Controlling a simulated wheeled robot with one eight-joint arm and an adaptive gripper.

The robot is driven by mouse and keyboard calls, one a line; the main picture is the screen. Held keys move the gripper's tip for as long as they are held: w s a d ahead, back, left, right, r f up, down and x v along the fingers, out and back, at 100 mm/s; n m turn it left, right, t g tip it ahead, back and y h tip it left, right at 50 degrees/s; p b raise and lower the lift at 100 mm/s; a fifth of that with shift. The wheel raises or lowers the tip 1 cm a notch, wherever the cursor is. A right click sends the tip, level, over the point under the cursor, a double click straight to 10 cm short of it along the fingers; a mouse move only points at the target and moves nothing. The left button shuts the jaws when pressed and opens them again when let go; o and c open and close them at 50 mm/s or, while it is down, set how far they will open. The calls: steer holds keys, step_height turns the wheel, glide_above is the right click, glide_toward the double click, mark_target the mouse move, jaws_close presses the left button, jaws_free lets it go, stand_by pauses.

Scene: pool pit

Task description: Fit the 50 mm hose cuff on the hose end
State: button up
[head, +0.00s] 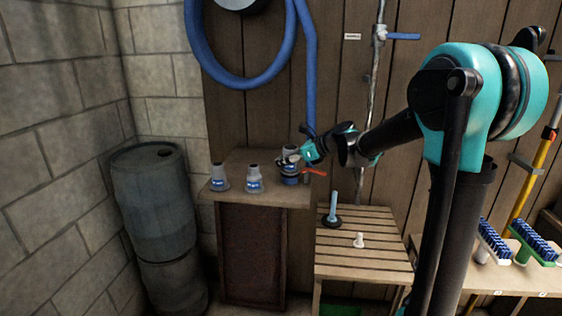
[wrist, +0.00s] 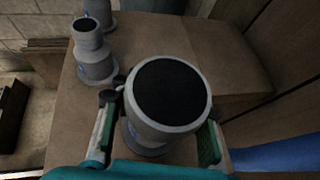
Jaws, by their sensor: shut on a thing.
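My gripper (head: 291,160) is at the right end of the wooden cabinet top, with its fingers closed on either side of a grey cuff (head: 290,149). In the wrist view the held cuff (wrist: 168,112) stands upright between my fingers (wrist: 160,135), its round dark mouth facing the camera. I cannot tell whether its base touches the cabinet top. Two more grey cuffs with blue labels, a left one (head: 219,178) and a middle one (head: 254,180), stand upright on the cabinet top. The blue hose (head: 310,75) hangs down the wall behind my gripper; its end is not clear.
The cabinet top (head: 233,165) has bare room behind the standing cuffs. A red lever (head: 315,171) is just right of my gripper. A slatted table (head: 375,240) stands lower right, with a plunger-like tool (head: 332,210) and a small white fitting (head: 358,240). A barrel (head: 155,210) stands left.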

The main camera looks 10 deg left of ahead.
steer(key=o, duration=1.4)
steer(key=shift+o, duration=0.5)
steer(key=o, duration=0.4)
steer(key=shift+o, duration=0.2)
steer(key=v, duration=1.1)
steer(key=shift+d, duration=0.1)
